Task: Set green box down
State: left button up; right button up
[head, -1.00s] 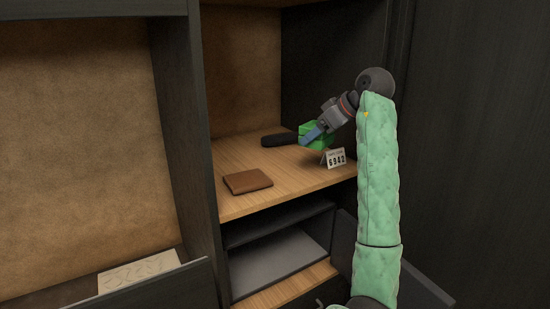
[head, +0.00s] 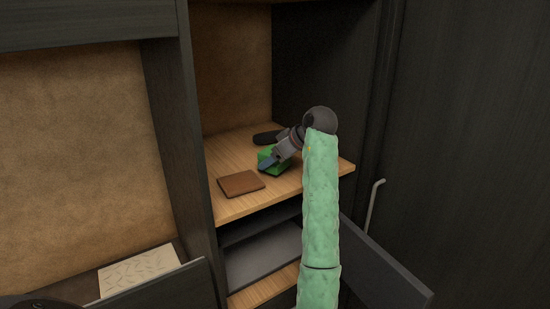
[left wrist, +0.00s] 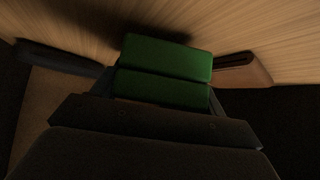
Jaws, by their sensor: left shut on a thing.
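The green box (head: 277,168) is held in my left gripper (head: 268,163), above or on the wooden shelf (head: 235,208), just right of and behind the brown wallet. In the left wrist view, the green box (left wrist: 165,55) fills the space between the fingers, with the wood surface close beyond it. I cannot tell whether its underside touches the shelf. My right gripper is not in view.
The brown wallet (head: 241,183) lies at the shelf's front left. A dark elongated object (head: 266,138) lies behind the box. A dark divider (head: 185,150) bounds the shelf on the left. Below are an open compartment (head: 262,262) and an open dark door panel (head: 385,265).

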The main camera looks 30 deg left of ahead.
pick_arm(q)
jog(key=shift+f+p, duration=0.3)
jog(key=shift+f, duration=0.5)
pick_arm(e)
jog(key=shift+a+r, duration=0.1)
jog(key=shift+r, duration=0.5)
pick_arm(q)
jog(key=shift+f, duration=0.1)
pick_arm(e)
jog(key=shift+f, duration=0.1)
pick_arm(q)
jog(key=o, duration=0.8)
